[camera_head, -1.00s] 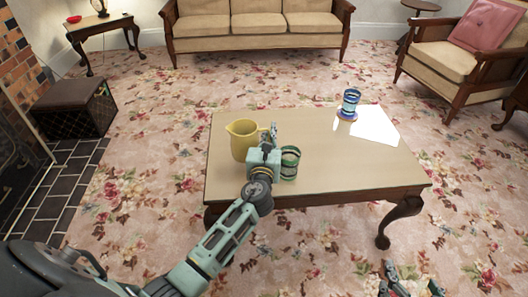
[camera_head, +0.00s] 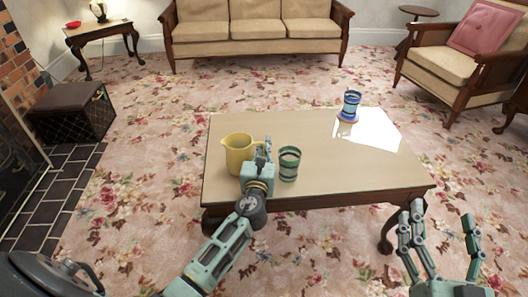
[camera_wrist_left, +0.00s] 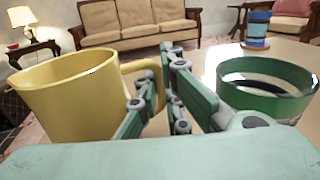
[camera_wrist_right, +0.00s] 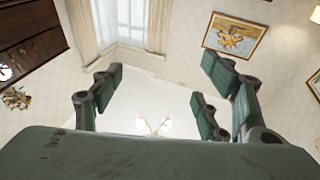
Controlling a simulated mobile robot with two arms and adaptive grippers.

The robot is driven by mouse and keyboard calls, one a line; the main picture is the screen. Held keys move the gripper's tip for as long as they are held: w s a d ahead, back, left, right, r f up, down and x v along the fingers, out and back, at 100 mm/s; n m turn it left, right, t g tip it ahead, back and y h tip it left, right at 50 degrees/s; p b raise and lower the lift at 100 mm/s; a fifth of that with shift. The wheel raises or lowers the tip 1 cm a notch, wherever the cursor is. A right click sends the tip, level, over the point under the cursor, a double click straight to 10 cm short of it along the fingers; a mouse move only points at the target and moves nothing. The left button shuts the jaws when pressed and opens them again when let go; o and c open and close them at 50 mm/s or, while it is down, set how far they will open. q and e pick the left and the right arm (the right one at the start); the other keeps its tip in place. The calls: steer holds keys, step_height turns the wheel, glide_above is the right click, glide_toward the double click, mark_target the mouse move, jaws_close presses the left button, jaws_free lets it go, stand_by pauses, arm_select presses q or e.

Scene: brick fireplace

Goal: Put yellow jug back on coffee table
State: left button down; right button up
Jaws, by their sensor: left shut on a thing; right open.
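The yellow jug (camera_head: 238,154) is upright over the left part of the coffee table (camera_head: 330,178). I cannot tell whether its base touches the tabletop. My left gripper (camera_head: 263,157) is shut on the jug's handle, at the jug's right side. In the left wrist view, the jug (camera_wrist_left: 70,100) fills the left and its handle passes between the fingers; its base is hidden. My right gripper (camera_head: 440,228) is open and empty, off the table's near right corner.
A green striped cup (camera_head: 289,164) stands just right of my left gripper; it is also close in the left wrist view (camera_wrist_left: 262,92). A blue striped cup (camera_head: 351,103) stands near the table's back edge. A sofa (camera_head: 255,30) is behind.

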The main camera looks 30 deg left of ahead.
arm_select(q)
steer(key=shift+r, duration=0.1)
arm_select(e)
steer(key=shift+r, duration=0.25)
steer(key=shift+s+r, duration=0.1)
arm_select(q)
steer(key=c, duration=1.9)
jaws_free()
steer(key=shift+f, duration=0.2)
arm_select(e)
steer(key=shift+r, duration=0.15)
arm_select(q)
steer(key=shift+r, duration=0.1)
